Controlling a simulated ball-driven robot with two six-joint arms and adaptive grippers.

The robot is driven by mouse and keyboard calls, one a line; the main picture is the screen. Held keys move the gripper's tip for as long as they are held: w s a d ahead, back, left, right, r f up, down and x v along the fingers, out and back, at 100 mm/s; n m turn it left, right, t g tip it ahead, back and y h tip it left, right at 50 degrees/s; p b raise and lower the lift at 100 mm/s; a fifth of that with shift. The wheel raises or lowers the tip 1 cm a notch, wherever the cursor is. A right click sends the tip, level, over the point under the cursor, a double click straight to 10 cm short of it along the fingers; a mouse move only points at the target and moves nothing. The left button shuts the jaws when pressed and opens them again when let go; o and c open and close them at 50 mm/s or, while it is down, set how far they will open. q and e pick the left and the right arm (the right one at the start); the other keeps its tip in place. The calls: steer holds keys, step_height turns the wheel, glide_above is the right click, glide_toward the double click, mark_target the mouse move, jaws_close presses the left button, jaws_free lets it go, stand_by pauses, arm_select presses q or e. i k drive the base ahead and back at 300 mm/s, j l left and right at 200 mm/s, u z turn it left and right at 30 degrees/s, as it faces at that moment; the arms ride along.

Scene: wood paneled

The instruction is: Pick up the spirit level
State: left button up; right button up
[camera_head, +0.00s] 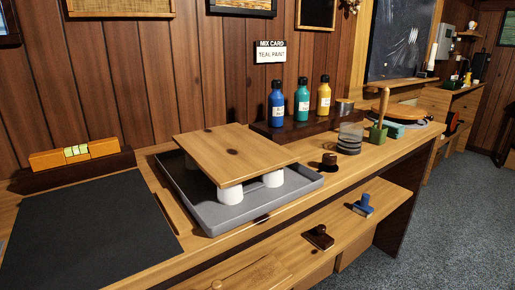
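The spirit level (74,154) is an orange-yellow bar with a pale green vial window in its middle. It lies lengthwise on a dark ledge (40,177) at the back left of the bench, against the wood-paneled wall. Nothing covers its front face or top. Neither of my grippers shows in the head view.
A black mat (85,235) lies in front of the ledge. To its right, a wooden board (232,155) rests on white supports in a grey tray (213,220). Blue, teal and yellow bottles (302,102) stand farther right. A lower shelf (338,220) holds small tools.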

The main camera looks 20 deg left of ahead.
mark_target(40, 161)
steer(key=l+u, duration=0.1)
steer(key=u, duration=1.7)
